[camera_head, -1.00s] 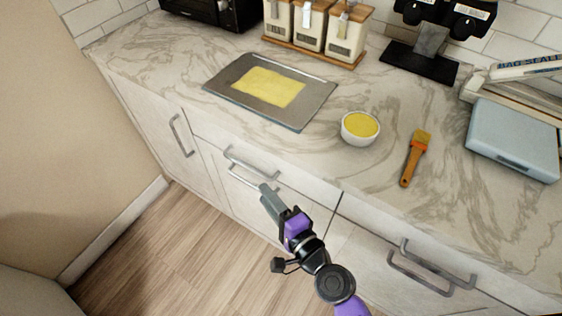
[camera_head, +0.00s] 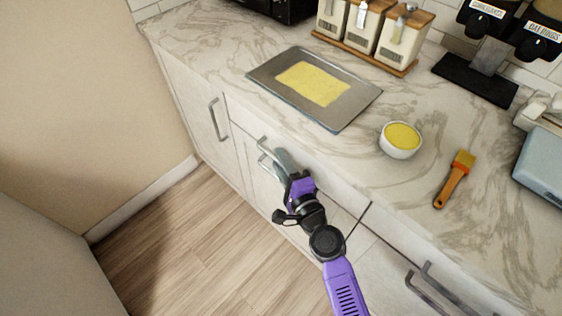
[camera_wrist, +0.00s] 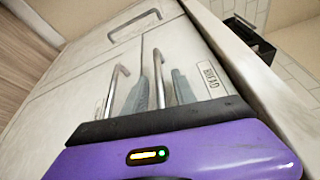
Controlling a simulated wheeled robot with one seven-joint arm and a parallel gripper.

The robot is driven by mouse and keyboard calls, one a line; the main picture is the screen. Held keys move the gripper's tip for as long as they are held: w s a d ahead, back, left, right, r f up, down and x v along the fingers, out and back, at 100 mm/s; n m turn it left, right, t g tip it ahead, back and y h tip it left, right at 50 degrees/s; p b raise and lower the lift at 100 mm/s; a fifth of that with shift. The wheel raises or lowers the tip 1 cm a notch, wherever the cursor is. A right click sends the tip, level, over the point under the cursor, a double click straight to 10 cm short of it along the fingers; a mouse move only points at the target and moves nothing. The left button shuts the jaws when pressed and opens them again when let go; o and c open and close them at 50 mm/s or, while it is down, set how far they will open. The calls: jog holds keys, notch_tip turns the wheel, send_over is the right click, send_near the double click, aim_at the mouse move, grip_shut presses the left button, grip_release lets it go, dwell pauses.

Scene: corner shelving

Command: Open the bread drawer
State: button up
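The bread drawer (camera_wrist: 226,97) is the white top drawer front with a BREAD label (camera_wrist: 211,76) in the wrist view. Its front (camera_head: 325,182) lies just under the counter edge in the head view and looks closed. Its grey bar handle (camera_wrist: 158,62) shows between my two fingers in the wrist view. My gripper (camera_wrist: 162,78) is open, with one finger on each side of this handle; whether they touch it is unclear. In the head view my gripper (camera_head: 281,160) is at the drawer front and hides part of the handle.
A second handle (camera_wrist: 117,88) sits just below, close to my left finger. The counter above holds a baking tray (camera_head: 350,113) with a yellow sheet, a yellow-filled bowl (camera_head: 400,150) and a brush (camera_head: 454,181). A cabinet door handle (camera_head: 216,120) is left. The floor (camera_head: 205,240) is clear.

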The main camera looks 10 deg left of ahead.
jog(key=shift+c, duration=0.2)
grip_shut()
dwell(1.2)
